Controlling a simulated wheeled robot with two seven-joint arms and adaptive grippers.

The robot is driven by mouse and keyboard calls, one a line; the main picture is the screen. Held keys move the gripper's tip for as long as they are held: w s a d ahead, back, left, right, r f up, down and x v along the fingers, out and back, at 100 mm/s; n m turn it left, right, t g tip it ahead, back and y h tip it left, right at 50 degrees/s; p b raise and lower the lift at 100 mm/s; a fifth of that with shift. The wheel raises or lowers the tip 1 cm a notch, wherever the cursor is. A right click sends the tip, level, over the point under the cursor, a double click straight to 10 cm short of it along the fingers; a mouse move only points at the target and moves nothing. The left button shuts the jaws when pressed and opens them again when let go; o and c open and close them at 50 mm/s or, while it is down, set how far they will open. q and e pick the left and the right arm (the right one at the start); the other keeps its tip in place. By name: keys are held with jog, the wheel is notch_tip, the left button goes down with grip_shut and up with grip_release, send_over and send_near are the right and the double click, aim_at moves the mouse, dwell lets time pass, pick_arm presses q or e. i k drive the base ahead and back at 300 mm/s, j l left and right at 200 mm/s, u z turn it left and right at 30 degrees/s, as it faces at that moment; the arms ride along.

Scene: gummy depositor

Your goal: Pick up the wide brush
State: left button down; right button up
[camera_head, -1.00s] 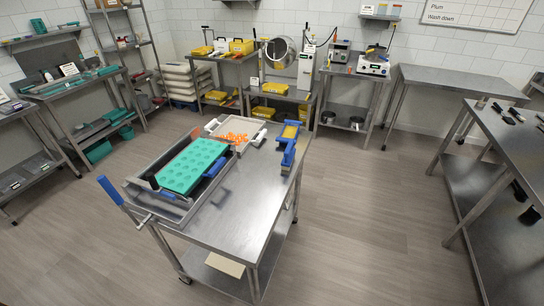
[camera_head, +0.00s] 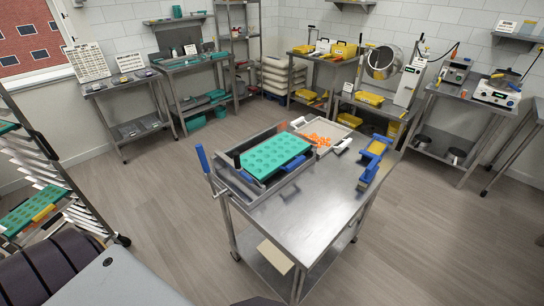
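I cannot pick out the wide brush with certainty. Neither of my grippers is in view.
A rack (camera_head: 45,190) with teal trays stands at the left, near a dark ribbed object (camera_head: 75,268). Shelved tables (camera_head: 200,85) line the back wall, with a yellow-binned bench (camera_head: 370,100) and a round metal drum (camera_head: 385,60). Floor (camera_head: 165,210) is open left of the cart.

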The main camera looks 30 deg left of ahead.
aim_at(372, 169)
jog(key=j, duration=0.65)
jog(key=i+j, duration=0.15)
jog(key=j, duration=1.15)
jog(key=i+j, duration=0.15)
jog(key=j, duration=0.55)
jog(key=k+u, duration=0.05)
